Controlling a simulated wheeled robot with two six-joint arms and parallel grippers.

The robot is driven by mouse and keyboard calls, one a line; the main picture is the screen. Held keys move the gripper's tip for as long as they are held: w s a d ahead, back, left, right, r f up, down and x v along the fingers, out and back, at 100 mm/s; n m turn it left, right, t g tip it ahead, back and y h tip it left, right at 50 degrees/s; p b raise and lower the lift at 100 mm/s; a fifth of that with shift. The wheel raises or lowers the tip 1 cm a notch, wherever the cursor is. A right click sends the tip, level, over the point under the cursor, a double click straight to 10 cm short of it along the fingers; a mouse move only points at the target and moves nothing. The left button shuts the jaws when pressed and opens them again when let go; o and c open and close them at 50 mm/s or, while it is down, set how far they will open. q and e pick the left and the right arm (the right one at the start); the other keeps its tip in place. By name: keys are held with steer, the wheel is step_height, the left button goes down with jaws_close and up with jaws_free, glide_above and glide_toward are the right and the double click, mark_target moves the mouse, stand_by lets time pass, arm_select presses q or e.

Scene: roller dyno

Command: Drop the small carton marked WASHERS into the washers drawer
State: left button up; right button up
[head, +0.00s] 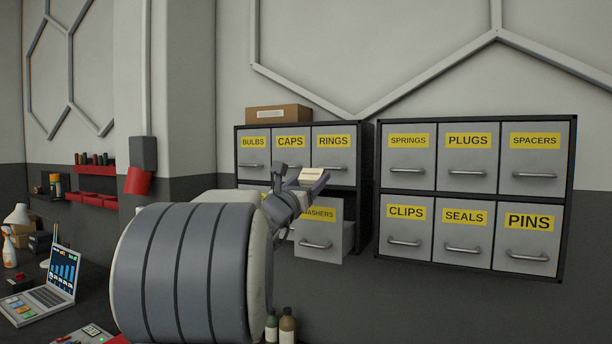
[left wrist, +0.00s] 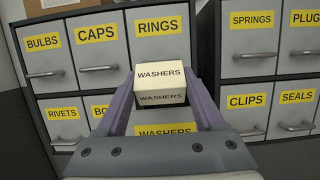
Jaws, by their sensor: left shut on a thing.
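The small cream carton marked WASHERS (left wrist: 161,85) sits between the purple fingers of my left gripper (left wrist: 161,98), which is shut on it. In the head view the carton (head: 311,174) shows small and partly covered by the gripper (head: 306,182). The washers drawer (head: 318,242) is pulled out from the lower right of the left cabinet. The gripper and carton appear above this drawer; its inside is hidden from the head view. In the left wrist view the drawer's yellow label (left wrist: 166,130) shows below the carton. My right gripper is in neither view.
The left cabinet's BULBS, CAPS and RINGS drawers (head: 333,152) are shut above. A second cabinet (head: 376,190) stands to the right, its drawers shut. A brown box (head: 279,115) lies on the left cabinet. Bottles (head: 287,328) stand below, and a laptop (head: 58,275) is at far left.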

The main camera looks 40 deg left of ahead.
arm_select(q)
steer(key=w+a+f, duration=0.1)
steer(key=w, duration=0.6)
steer(key=shift+w+a, duration=0.3)
steer(key=shift+a, duration=0.1)
steer(key=o, duration=1.5)
steer(key=shift+c, duration=0.2)
steer(key=shift+s+d+r+b, duration=0.1)
steer(key=shift+s+d+b, duration=0.1)
steer(key=shift+s+b, duration=0.45)
steer(key=shift+s+d+r+b, duration=0.15)
steer(key=shift+s+b, duration=0.15)
steer(key=shift+s, duration=0.5)
steer(key=s, duration=0.1)
steer(key=s+b, duration=0.1)
steer(key=s+d, duration=0.1)
steer(key=s, duration=0.1)
steer(key=shift+r, duration=0.35)
steer(key=shift+s+d+r+b, duration=0.2)
steer(key=shift+s+b, duration=0.1)
steer(key=shift+s, duration=0.45)
steer(key=shift+s+d+r+b, duration=0.15)
steer(key=shift+s+b, duration=0.1)
steer(key=shift+s, duration=0.45)
